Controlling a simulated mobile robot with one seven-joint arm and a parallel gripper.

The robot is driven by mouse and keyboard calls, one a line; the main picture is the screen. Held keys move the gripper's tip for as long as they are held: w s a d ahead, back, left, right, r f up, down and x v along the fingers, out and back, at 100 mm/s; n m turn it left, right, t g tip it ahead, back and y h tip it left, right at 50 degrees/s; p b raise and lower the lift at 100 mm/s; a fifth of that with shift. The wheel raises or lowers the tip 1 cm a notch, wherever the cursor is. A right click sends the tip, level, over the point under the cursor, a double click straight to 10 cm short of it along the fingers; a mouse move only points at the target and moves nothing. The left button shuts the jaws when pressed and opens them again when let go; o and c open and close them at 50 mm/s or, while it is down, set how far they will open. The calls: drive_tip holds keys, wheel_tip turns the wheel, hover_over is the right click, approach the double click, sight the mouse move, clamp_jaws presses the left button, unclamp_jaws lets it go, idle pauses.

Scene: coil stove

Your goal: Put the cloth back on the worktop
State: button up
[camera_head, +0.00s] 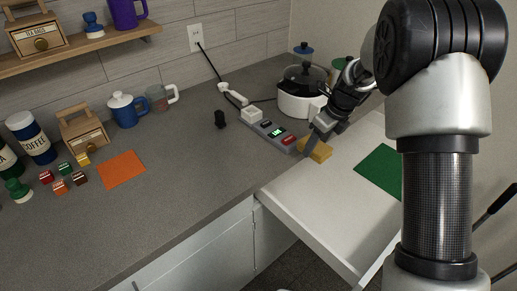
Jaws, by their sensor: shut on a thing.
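My gripper (318,141) is shut on a folded yellow cloth (316,152). I cannot tell how high above the drawer the cloth is. The gripper partly hides the cloth's upper part. My arm covers the right part of the drawer.
A grey panel device (275,134), a small black object (220,119) and a white cooker (299,104) stand nearby. The worktop's middle front is clear.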

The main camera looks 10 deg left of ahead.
drive_tip(key=s+a+r+p, duration=0.1)
drive_tip(key=a+r, duration=0.2)
drive_tip(key=a, duration=0.6)
drive_tip(key=s+a+r+p, duration=0.1)
drive_tip(key=a+r, duration=0.3)
drive_tip(key=a, duration=0.4)
drive_tip(key=x, duration=0.3)
drive_tip(key=d+x, duration=0.1)
drive_tip(key=x, duration=0.2)
drive_tip(key=s+x, duration=0.1)
drive_tip(key=x, duration=0.3)
drive_tip(key=shift+s+d+f, duration=0.15)
drive_tip(key=shift+d+f, duration=0.15)
drive_tip(key=shift+f, duration=0.2)
drive_tip(key=o, duration=1)
drive_tip(key=shift+r, duration=0.15)
drive_tip(key=v, duration=1.2)
drive_tip(key=shift+s+d+r, duration=0.1)
drive_tip(key=shift+d, duration=0.1)
